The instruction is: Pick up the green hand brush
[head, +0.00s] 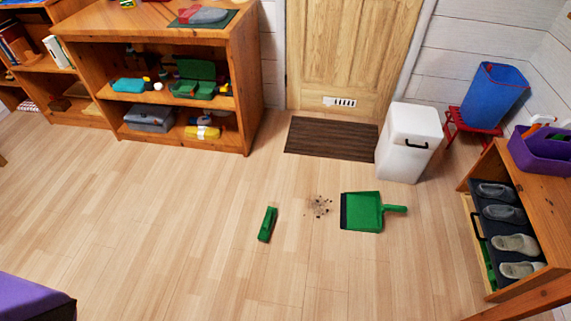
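The green hand brush (267,224) lies on the wooden floor near the middle of the head view, its long side running roughly away from me. A green dustpan (362,212) lies to its right, with its handle pointing right and its dark lip facing left. A small pile of dark dirt (320,207) is on the floor between them, closer to the dustpan. Neither of my grippers shows in the head view. Nothing touches or covers the brush.
A wooden shelf unit (248,75) stands at the back left. A brown doormat (331,139), a white bin (409,141) and a shoe rack (552,205) stand behind and right. A purple-topped thing (32,302) is at the lower left. The floor around the brush is clear.

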